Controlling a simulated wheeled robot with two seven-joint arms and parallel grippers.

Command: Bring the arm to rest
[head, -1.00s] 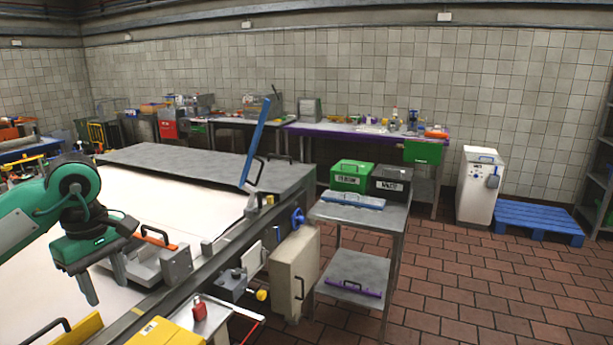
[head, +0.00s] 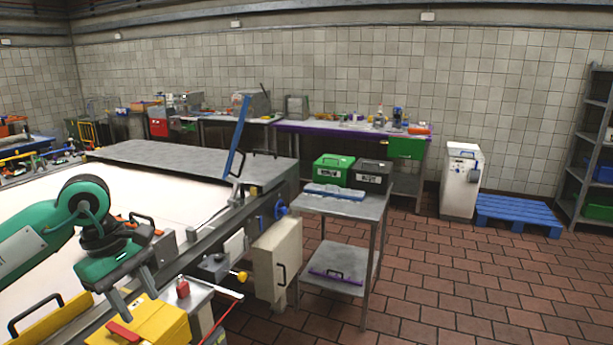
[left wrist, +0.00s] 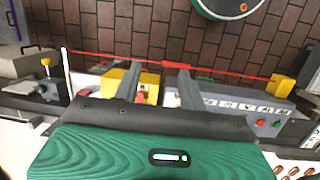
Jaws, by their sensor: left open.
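My left arm comes in from the left in the head view, and its left gripper (head: 137,300) hangs above the near edge of the white-topped machine (head: 160,205). Its fingers are apart with nothing between them. In the left wrist view the left gripper (left wrist: 176,70) also shows open and empty, with its two fingers spread over a yellow box and the machine's edge. In the head view the yellow box (head: 155,315) with a red handle lies close below the fingertips. I cannot tell from the frames whether they touch. My right gripper is in neither view.
A blue lever (head: 238,138) stands up from the machine's side. A metal cart (head: 345,208) with a green box (head: 333,167) and a dark box (head: 370,175) stands right of it. A control panel with buttons (left wrist: 250,108) shows in the wrist view.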

